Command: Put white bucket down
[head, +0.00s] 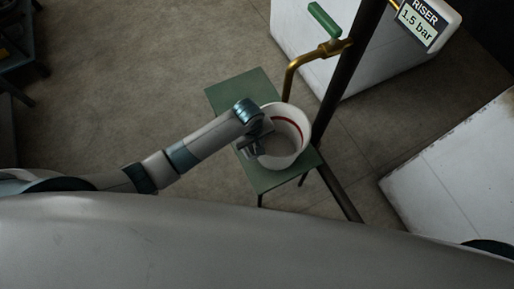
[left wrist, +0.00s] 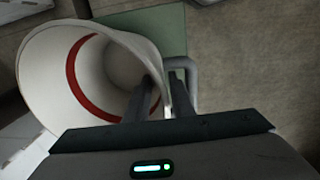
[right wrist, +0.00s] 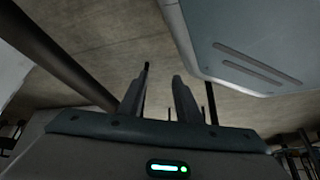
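The white bucket (head: 289,127), with a red band inside, is over the green bench (head: 232,91) below the brass tap. I cannot tell whether its base touches the bench. In the left wrist view the bucket (left wrist: 40,75) opens toward the camera and looks empty. My left gripper (head: 254,143) is at its left rim; in the left wrist view the fingers (left wrist: 162,90) straddle the bucket wall and look shut on it, one inside and one outside, beside a grey handle (left wrist: 194,80). My right gripper (right wrist: 162,82) is open and empty, away from the bucket.
A brass tap (head: 296,64) with a green lever (head: 324,19) and a dark pipe (head: 347,70) stand close by the bucket. A gauge (head: 418,22) reads "RISER 1.5 bar". White blocks (head: 460,165) stand at right. The bench's far-left part and the floor to the left are clear.

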